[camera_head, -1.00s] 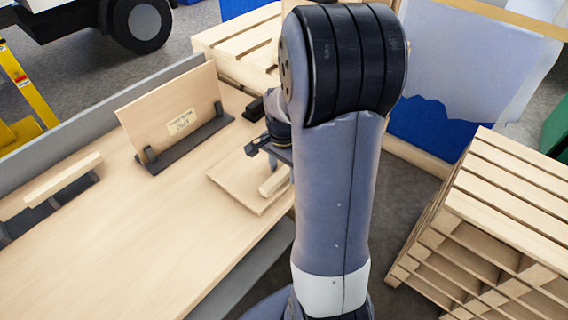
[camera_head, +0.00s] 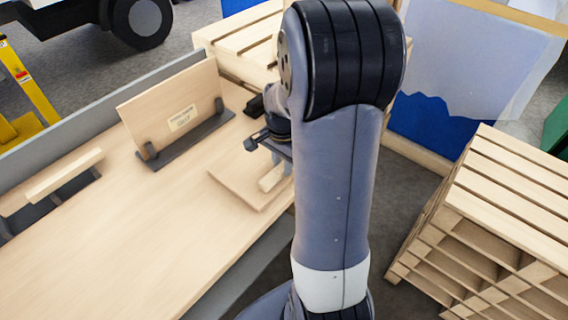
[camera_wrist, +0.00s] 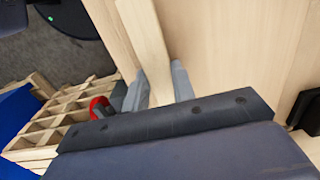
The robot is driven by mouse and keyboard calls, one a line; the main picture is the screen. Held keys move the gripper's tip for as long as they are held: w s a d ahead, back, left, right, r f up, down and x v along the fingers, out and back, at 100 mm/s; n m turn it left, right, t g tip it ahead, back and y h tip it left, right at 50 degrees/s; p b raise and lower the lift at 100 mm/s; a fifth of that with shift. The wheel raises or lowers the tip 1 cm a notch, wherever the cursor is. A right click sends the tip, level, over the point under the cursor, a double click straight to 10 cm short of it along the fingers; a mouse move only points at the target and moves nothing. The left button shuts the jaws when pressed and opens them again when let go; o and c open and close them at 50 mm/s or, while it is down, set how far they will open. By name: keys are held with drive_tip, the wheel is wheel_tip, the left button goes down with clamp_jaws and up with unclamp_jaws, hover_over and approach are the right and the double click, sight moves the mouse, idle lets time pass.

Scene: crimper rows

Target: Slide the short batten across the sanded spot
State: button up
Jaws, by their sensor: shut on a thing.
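The short batten (camera_head: 271,178) is a pale wooden stick at the right end of the workbench. It lies over a thin flat wooden board (camera_head: 232,188); I cannot tell whether it touches the board. In the wrist view the batten (camera_wrist: 145,45) runs up between the two grey fingers. My gripper (camera_wrist: 155,88) is shut on it. In the head view my arm hides most of my gripper and part of the board. I cannot make out the sanded spot on the board.
A labelled wooden panel (camera_head: 172,104) stands upright in a dark holder (camera_head: 190,143) behind the board. Another batten (camera_head: 64,176) rests on supports at the left of the workbench (camera_head: 130,235). A slatted wooden crate stack (camera_head: 500,210) stands on the floor at the right.

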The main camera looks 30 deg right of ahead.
drive_tip(key=shift+w+a+p, duration=0.35)
drive_tip(key=shift+w+a, duration=0.3)
drive_tip(key=shift+w, duration=1.15)
drive_tip(key=shift+w+a+p, duration=0.35)
drive_tip(key=shift+w+a, duration=0.3)
drive_tip(key=shift+w, duration=1.1)
drive_tip(key=shift+w+a+p, duration=0.35)
drive_tip(key=shift+w+a, duration=0.3)
drive_tip(key=shift+w, duration=1.15)
drive_tip(key=o, duration=1.1)
drive_tip(key=shift+c, duration=0.2)
wheel_tip(320, 180, up, 12)
